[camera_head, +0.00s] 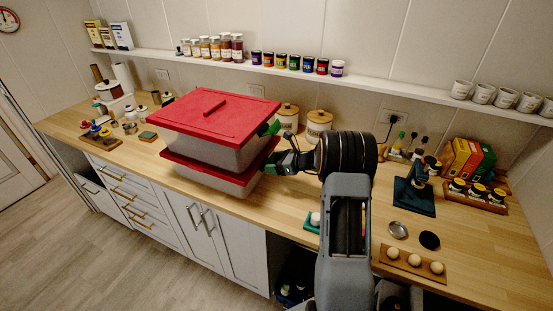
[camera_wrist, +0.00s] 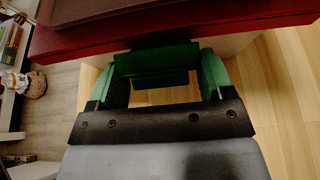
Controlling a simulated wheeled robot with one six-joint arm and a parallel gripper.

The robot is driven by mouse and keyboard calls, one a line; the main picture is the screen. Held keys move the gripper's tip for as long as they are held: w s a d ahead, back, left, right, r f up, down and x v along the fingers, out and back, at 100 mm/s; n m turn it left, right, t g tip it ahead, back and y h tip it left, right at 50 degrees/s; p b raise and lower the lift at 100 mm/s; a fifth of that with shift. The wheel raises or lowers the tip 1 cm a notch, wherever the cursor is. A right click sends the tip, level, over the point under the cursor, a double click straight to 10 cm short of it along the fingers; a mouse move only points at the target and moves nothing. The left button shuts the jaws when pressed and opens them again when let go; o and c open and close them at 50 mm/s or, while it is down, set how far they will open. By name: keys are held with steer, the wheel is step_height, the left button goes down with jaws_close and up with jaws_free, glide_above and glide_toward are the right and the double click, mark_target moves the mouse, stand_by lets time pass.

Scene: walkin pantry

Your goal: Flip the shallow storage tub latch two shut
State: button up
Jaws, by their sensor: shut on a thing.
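Two pale tubs with red lids are stacked on the wooden counter, the upper tub (camera_head: 205,148) on the lower tub (camera_head: 215,181). A green latch (camera_head: 270,128) sticks out from the right side of the upper tub. My gripper (camera_head: 277,162) is at the right side of the lower tub, just under its red lid. In the wrist view the red lid edge (camera_wrist: 175,34) runs across the top. My gripper (camera_wrist: 163,80) has a green finger on each side of a green latch plate (camera_wrist: 155,58) below that lid, and is shut on it. The exact latch angle is hard to tell.
Two wooden-lidded canisters (camera_head: 318,126) stand behind my gripper. A wall shelf (camera_head: 400,88) runs above. Bare counter lies in front of the lower tub's right side.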

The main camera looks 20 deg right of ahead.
steer(key=shift+r, duration=0.1)
steer(key=o, duration=0.5)
steer(key=b+v, duration=0.2)
steer(key=v, duration=1.1)
steer(key=shift+s+d+r+b, duration=0.15)
steer(key=shift+s+r+b, duration=0.05)
steer(key=shift+r+b, duration=0.1)
